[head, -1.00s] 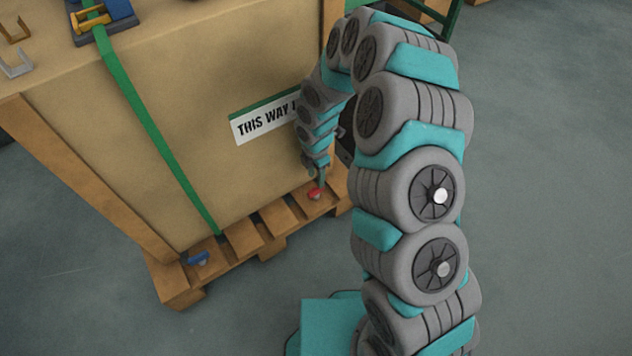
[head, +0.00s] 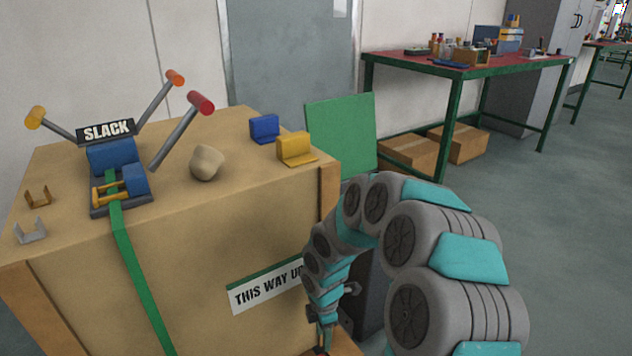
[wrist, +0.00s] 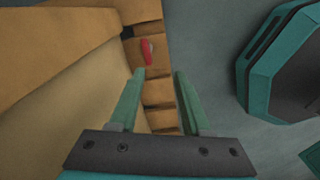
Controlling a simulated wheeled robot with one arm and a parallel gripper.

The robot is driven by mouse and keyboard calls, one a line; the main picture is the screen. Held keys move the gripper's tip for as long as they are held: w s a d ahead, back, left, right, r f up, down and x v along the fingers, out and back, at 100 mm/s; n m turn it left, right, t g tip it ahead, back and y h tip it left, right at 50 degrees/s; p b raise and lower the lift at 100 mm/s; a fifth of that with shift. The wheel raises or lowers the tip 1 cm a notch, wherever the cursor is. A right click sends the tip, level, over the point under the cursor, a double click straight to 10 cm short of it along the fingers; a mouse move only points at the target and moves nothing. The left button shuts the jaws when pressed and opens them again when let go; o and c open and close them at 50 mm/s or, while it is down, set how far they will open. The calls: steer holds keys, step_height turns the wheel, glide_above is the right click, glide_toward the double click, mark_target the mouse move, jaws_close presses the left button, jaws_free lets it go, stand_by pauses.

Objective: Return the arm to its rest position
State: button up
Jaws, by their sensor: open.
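My gripper (head: 322,338) hangs low beside the crate's right front corner, at the end of my curved grey and teal arm. In the wrist view my gripper (wrist: 158,98) is open, its two green fingers apart with nothing between them. A small red object (wrist: 148,52) lies on the wooden pallet (wrist: 158,122), beyond the fingertips and apart from them. The crate (head: 200,255) carries a "THIS WAY UP" label (head: 262,288), partly hidden by my arm. The fingertips are hard to make out in the head view.
On the crate top are a ratchet with a SLACK sign (head: 106,132), levers, a beige lump (head: 206,163), a blue block (head: 264,128) and a yellow block (head: 295,148). A green panel (head: 341,132) stands behind. A red-topped workbench (head: 400,62) is farther back. Floor at right is clear.

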steer(key=s+d+r+m+g+p, duration=0.1)
steer(key=s+d+r+m, duration=0.55)
steer(key=s+r, duration=0.4)
steer(key=s+d+r+m, duration=0.5)
steer(key=s+r+m, duration=0.35)
steer(key=r, duration=0.25)
steer(key=s+d+r+m, duration=0.1)
steer(key=s+r+m, duration=0.1)
steer(key=s, duration=0.4)
steer(key=s+r+m, duration=0.1)
steer(key=s+m, duration=0.3)
steer(key=s, duration=0.2)
steer(key=shift+s+d+r+m+g+p, duration=0.15)
steer(key=shift+d+r+m+g+p, duration=0.15)
steer(key=shift+d+r+m, duration=0.1)
